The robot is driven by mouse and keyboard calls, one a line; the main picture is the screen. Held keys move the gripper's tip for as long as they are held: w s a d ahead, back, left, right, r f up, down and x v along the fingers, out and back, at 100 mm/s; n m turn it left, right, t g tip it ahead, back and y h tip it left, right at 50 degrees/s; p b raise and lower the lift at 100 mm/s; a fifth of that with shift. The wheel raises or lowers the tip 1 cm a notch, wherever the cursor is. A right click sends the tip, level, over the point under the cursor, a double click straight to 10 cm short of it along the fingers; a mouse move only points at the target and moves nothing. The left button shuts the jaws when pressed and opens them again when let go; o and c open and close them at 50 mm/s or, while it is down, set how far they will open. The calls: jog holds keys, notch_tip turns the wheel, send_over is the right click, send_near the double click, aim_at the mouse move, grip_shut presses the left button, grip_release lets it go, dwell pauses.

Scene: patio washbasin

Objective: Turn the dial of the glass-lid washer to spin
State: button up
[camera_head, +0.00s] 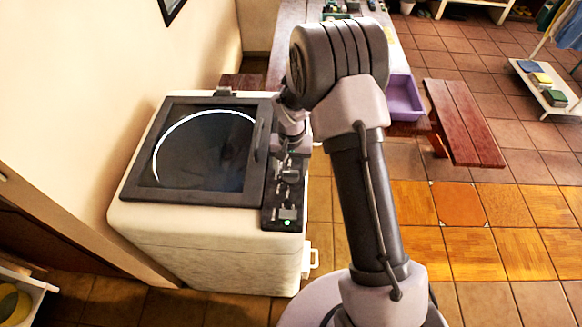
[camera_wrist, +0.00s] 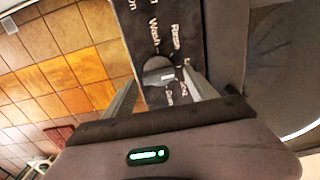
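The glass-lid washer (camera_head: 200,225) is a white box at the left in the head view, its dark-framed glass lid (camera_head: 200,150) shut. A black control panel (camera_head: 270,216) runs along its right side. In the wrist view, the round grey dial (camera_wrist: 157,70) sits on this panel with printed labels around it. "Wash" and "Rinse" are legible; the lower labels are partly hidden and hard to read. A pale mark shows near the dial's lower right edge. My gripper (camera_wrist: 160,78) is over the panel, its fingers apart on either side of the dial, with visible gaps.
A green light (camera_head: 287,223) shows at the panel's near end. A purple bin (camera_head: 403,98) and a reddish bench (camera_head: 464,122) stand beyond my arm. A wall runs along the washer's left.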

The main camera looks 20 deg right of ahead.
aim_at(291, 171)
notch_tip(291, 171, up, 17)
jog(key=p, duration=0.2)
jog(key=shift+r, duration=0.15)
jog(key=shift+s, duration=0.1)
dwell(0.3)
jog(key=s+a+f+t+y+b, duration=0.1)
jog(key=s+a+f+t+b, duration=0.1)
jog(key=s+b, duration=0.9)
jog(key=s+a+f+t+y+b, duration=0.1)
jog(key=s+a+f+t+b, duration=0.1)
jog(key=s+b, duration=0.9)
jog(key=s+f+t, duration=0.1)
jog(key=s+f, duration=0.1)
jog(key=s, duration=0.1)
jog(key=shift+s+f+m+t, duration=0.25)
jog(key=shift+f+m+t, duration=0.05)
jog(key=shift+m+t, duration=0.1)
jog(key=shift+a, duration=0.1)
